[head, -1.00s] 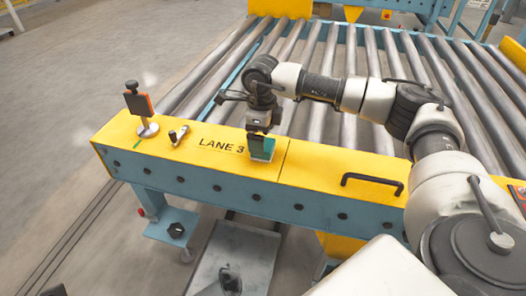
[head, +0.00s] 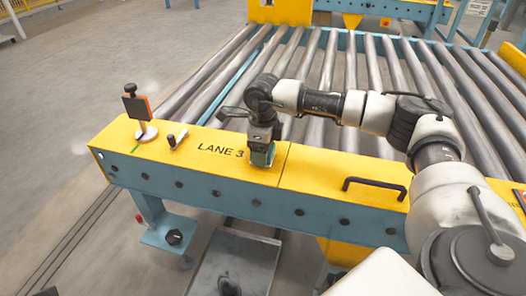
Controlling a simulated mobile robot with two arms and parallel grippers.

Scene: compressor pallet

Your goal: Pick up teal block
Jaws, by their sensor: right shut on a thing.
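The teal block (head: 261,158) is at the yellow top of the conveyor's end beam (head: 225,156), just right of the "LANE 3" lettering. My right gripper (head: 262,152) points down over it and is shut on it. The gripper hides the upper part of the block. I cannot tell whether the block's underside touches the yellow top. My left gripper is not in view.
A post with an orange-edged dark plate (head: 137,108) and a small clamp-like part (head: 177,139) stand left on the beam. A black handle (head: 374,186) is to the right. Metal rollers (head: 350,90) lie behind. A grey plate (head: 236,262) is below.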

